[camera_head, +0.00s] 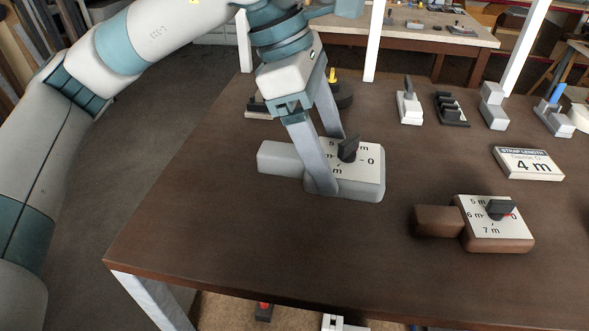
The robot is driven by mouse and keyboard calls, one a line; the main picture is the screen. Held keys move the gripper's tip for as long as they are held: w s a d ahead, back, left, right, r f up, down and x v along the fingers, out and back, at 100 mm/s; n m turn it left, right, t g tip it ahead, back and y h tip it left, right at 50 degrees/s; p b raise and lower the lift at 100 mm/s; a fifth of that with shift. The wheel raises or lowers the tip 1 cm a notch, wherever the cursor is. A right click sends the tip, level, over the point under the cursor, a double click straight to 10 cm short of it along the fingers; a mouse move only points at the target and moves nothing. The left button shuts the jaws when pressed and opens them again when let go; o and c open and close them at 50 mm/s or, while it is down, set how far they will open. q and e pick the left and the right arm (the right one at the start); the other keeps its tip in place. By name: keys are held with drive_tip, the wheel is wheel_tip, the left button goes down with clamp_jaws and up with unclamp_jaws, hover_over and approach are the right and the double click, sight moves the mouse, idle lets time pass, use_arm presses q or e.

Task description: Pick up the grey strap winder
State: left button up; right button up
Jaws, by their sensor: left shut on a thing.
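The grey strap winder (283,158) lies on the near left part of the dark brown table. It has a grey block on its left and a pale dial face with a dark knob on its right. My left gripper (328,163) reaches down over its middle and is shut on it. One finger lies against the near side; the far fingertip is hidden behind the winder. Its underside is hidden, so I cannot tell if it is clear of the tabletop. My right gripper is not in view.
A brown strap winder (438,221) with a similar dial lies to the right. Behind it is a white sign (528,163) reading "STRAP LENGTH" and "4 m". Several grey and black fittings stand along the back of the table (200,235). The table's front left is clear.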

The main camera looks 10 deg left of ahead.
sight(369, 158)
use_arm(q)
drive_tip(key=d+r, duration=0.1)
drive_tip(key=d, duration=0.2)
drive_tip(key=d+r+b, duration=0.1)
drive_tip(key=shift+w+d+r, duration=0.15)
drive_tip(key=shift+w+r, duration=0.15)
drive_tip(key=shift+r, duration=0.05)
idle(0.4)
